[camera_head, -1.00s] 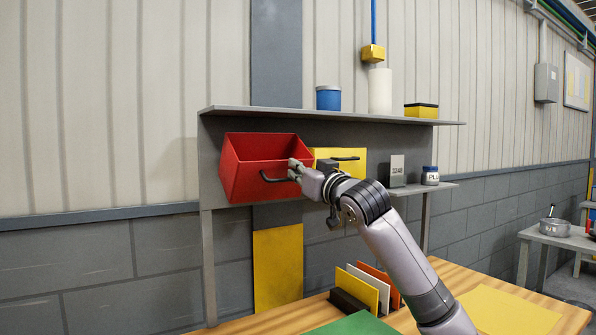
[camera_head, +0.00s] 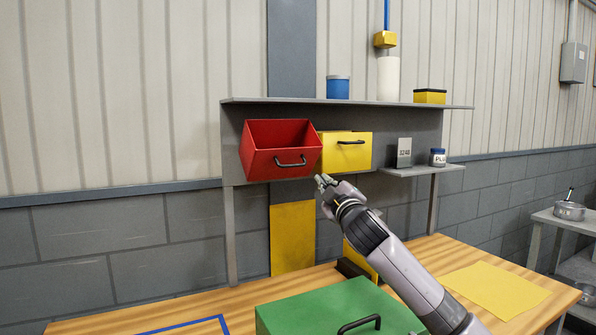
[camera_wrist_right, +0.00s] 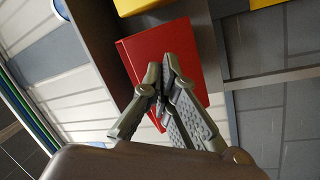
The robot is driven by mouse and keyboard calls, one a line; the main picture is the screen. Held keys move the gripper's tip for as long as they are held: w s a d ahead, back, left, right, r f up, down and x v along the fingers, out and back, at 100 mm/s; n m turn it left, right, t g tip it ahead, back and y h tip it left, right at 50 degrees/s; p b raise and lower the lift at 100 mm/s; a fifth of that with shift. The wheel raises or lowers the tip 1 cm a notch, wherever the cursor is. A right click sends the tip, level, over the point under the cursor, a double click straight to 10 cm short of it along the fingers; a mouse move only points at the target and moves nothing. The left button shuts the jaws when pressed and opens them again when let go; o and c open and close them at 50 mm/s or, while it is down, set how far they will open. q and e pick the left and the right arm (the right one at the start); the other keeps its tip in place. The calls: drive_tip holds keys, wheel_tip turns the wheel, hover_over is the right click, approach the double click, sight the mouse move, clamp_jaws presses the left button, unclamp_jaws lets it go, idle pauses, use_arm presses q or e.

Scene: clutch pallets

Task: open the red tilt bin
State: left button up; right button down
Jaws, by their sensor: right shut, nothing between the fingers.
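The red tilt bin (camera_head: 262,165) hangs under the shelf at the left, tilted forward with its open top and inside showing. Its dark handle (camera_head: 290,162) is on the front face. My right gripper (camera_head: 321,181) is just below and right of the bin, apart from the handle, shut and empty. In the right wrist view the shut fingers (camera_wrist_right: 163,82) overlap the red bin (camera_wrist_right: 190,50) behind them; the handle does not show there. My left gripper is not in view.
A yellow bin (camera_head: 333,156) with a handle is right beside the red one. The shelf (camera_head: 350,104) above bears a blue jar (camera_head: 338,88), a white cylinder and a yellow box. A green box (camera_head: 320,308) with a handle stands on the wooden table (camera_head: 215,300).

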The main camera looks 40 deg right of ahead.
drive_tip(key=a+f+n+t+y+p, duration=0.1)
drive_tip(key=a+f+n+y+p, duration=0.2)
drive_tip(key=n, duration=1.1)
drive_tip(key=a+f+n+t+p, duration=0.25)
drive_tip(key=f+n, duration=0.25)
drive_tip(key=n, duration=0.8)
use_arm(q)
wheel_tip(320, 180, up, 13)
drive_tip(key=p, duration=0.6)
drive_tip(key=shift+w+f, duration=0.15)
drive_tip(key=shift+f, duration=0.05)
use_arm(e)
drive_tip(key=w+d+r, duration=0.2)
drive_tip(key=w+r, duration=0.5)
drive_tip(key=w, duration=0.1)
drive_tip(key=shift+w+g, duration=0.15)
drive_tip(key=shift+g, duration=0.2)
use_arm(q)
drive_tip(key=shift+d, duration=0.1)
